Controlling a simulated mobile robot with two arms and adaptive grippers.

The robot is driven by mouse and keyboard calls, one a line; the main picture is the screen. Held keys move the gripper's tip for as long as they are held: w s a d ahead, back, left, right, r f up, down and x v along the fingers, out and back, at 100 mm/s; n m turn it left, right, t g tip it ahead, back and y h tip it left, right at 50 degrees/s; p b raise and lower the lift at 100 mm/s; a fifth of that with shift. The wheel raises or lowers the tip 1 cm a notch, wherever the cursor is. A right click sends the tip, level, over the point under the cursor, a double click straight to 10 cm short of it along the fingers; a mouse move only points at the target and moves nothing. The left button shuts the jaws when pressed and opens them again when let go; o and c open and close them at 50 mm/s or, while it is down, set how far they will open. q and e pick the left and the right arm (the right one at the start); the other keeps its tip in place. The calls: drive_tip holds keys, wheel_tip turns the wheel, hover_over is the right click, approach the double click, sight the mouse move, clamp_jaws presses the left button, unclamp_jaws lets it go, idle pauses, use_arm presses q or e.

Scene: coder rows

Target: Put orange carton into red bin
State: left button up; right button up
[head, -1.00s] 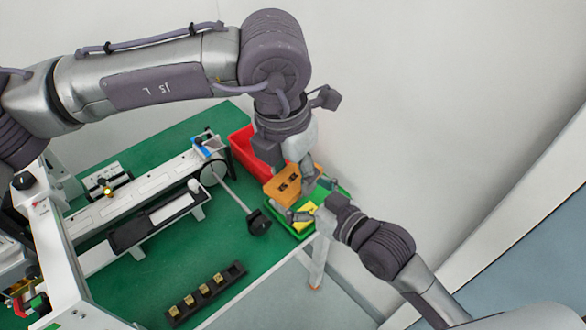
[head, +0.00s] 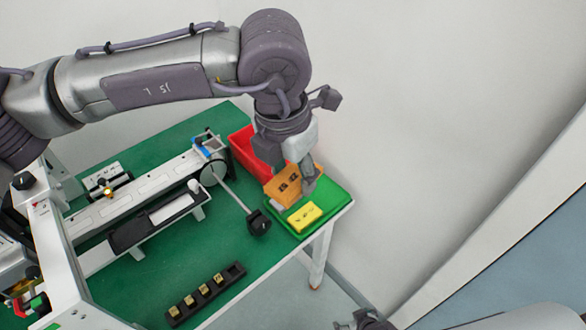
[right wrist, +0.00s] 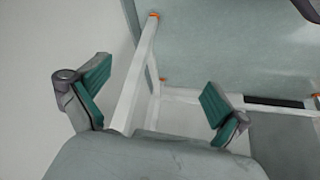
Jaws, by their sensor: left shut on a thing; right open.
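The orange carton (head: 286,187) is held by my left gripper (head: 300,182), which is shut on it, above the back part of the green tray and beside the red bin. The red bin (head: 240,143) stands at the back edge of the table, partly hidden behind my left arm; its inside is mostly covered. My right gripper shows in the right wrist view (right wrist: 155,95), open and empty, with table legs and floor beyond it. In the head view only a small part of my right arm shows at the bottom edge.
A green tray (head: 332,205) with a yellow carton (head: 305,217) lies at the table's right corner. A machine with a rod and black knob (head: 258,223) stands left of it. A black rack (head: 206,296) holds several small blocks. Green table (head: 190,255) is bare around the rack.

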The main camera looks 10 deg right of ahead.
use_arm(q)
drive_tip(key=shift+w+a+f+m, duration=0.1)
drive_tip(key=shift+a+f+m, duration=0.05)
drive_tip(key=shift+a+m, duration=0.2)
drive_tip(key=s+a+f+m+g, duration=0.1)
drive_tip(key=a+f+m, duration=0.3)
drive_tip(key=a+m, duration=0.4)
drive_tip(key=s+a+f+m+g+y, duration=0.1)
drive_tip(key=a+f+m, duration=0.2)
drive_tip(key=a+m, duration=0.5)
drive_tip(key=s+a+f+m+g, duration=0.1)
drive_tip(key=a+f+m, duration=0.3)
drive_tip(key=a+m, duration=0.4)
drive_tip(key=shift+s+a+f+m, duration=0.35)
drive_tip(key=shift+m, duration=0.3)
use_arm(e)
drive_tip(key=s+f+g, duration=0.2)
drive_tip(key=s+f, duration=0.2)
drive_tip(key=s, duration=0.7)
drive_tip(key=s+f+g+h, duration=0.1)
drive_tip(key=s+f, duration=0.4)
drive_tip(key=s, duration=0.6)
drive_tip(key=shift+s+d+f+g, duration=0.2)
drive_tip(key=shift+s+f+g, duration=0.1)
drive_tip(key=shift+g, duration=0.6)
drive_tip(key=shift+d, duration=0.1)
